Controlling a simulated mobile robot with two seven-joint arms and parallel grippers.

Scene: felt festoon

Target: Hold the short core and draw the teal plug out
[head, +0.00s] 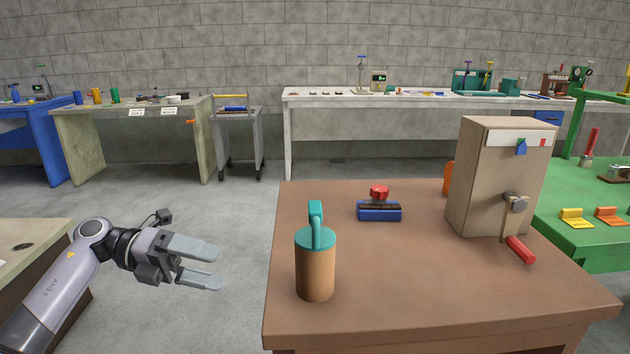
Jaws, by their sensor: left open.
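The short core (315,275) is a brown cylinder standing upright near the front left of the brown table (415,300). The teal plug (316,235) sits in its top, with a teal cap and an upright teal handle. My left gripper (212,267) is open and empty, to the left of the core and off the table's left edge. Its two grey fingers point right, towards the core, with a clear gap between them and it. My right gripper is not in view.
A blue block with a red knob (379,208) lies behind the core. A tan box with a red-handled crank (498,180) stands at the table's right. A green table (590,235) adjoins on the right. The table front between core and crank is clear.

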